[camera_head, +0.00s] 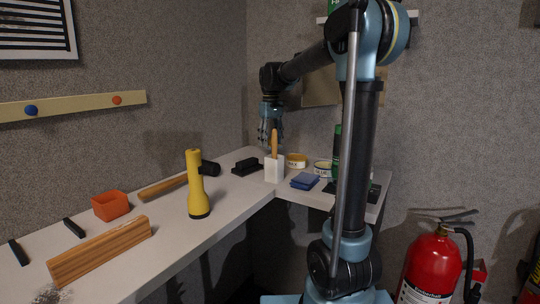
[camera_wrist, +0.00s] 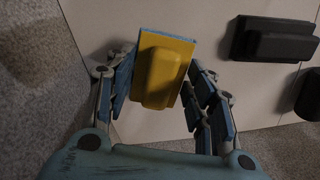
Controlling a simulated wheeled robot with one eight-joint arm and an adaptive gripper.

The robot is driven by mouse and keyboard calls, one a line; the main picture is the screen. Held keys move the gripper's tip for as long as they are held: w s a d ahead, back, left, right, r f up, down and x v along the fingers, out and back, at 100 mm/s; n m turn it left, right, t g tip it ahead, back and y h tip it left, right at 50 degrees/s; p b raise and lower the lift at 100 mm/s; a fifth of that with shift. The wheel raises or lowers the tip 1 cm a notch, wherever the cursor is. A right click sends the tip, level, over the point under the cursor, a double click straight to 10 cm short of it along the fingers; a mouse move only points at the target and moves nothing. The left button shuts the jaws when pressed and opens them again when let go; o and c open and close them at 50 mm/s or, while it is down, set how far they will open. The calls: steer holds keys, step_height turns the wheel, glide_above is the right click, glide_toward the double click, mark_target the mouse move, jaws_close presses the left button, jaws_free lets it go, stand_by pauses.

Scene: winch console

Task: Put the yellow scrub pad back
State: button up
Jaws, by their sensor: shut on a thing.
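In the wrist view, the yellow scrub pad (camera_wrist: 160,72) is a yellow slab with a raised block on it and a thin blue edge. It sits between the fingers of my gripper (camera_wrist: 158,80), which is shut on it. The grey-white worktop lies beneath; I cannot tell whether the pad touches it. In the head view, my gripper (camera_head: 270,134) points down at the far corner of the worktop (camera_head: 232,222), behind a white holder with an orange-handled tool. The pad cannot be made out there.
A yellow flashlight (camera_head: 196,186) stands closer. Walls close off the corner.

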steer(key=shift+f, duration=2.6)
steer(key=o, duration=1)
steer(key=shift+c, duration=0.2)
step_height(320, 180, up, 12)
steer(key=shift+r, duration=0.1)
